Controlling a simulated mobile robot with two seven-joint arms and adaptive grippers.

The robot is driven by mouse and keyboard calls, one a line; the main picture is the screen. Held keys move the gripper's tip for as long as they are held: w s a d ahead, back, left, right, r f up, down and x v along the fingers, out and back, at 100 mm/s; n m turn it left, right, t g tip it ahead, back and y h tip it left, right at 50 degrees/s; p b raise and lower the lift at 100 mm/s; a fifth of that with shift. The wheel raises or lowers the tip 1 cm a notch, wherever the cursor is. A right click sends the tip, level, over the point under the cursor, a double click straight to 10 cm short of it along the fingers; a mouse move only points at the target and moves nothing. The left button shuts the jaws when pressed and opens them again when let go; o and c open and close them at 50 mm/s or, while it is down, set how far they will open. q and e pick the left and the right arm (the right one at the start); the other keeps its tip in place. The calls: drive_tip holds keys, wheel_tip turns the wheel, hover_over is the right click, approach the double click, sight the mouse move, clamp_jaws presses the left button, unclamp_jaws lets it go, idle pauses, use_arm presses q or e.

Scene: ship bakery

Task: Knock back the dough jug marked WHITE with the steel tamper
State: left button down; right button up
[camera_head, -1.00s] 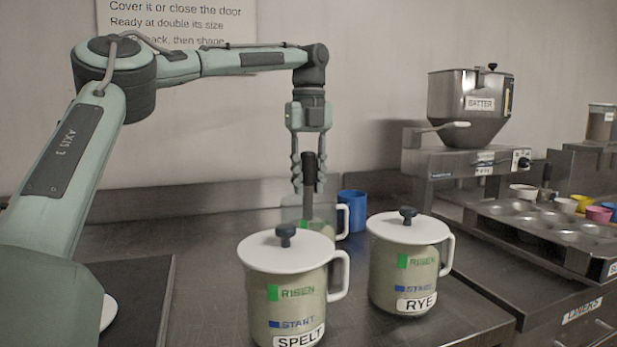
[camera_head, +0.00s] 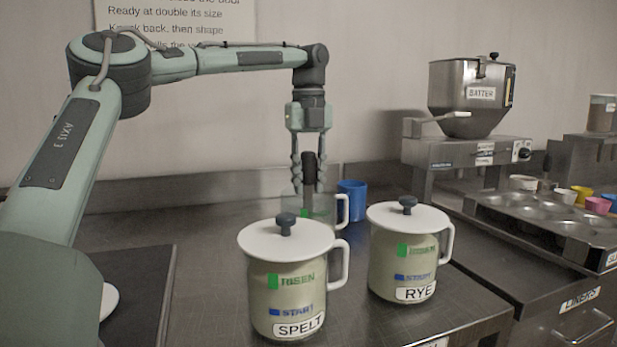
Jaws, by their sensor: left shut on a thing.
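My left gripper (camera_head: 308,180) is shut on the black handle of the tamper (camera_head: 309,165), which points straight down. The tamper's lower end is inside or behind an open clear jug (camera_head: 330,208) that stands behind the SPELT jug; I cannot tell how deep it goes. That rear jug has a white handle and a green mark, and its label is hidden. The SPELT jug (camera_head: 285,285) and the RYE jug (camera_head: 403,265) stand in front with white lids on. No WHITE label shows. My right gripper is not in view.
A blue cup (camera_head: 352,203) stands just right of the rear jug. A batter hopper (camera_head: 470,98) and a muffin tin (camera_head: 550,217) with small coloured cups are at the right. A dark mat (camera_head: 135,290) lies at the left. The lidded jugs block the front.

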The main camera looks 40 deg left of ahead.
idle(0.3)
use_arm(q)
drive_tip(key=shift+r, duration=5.5)
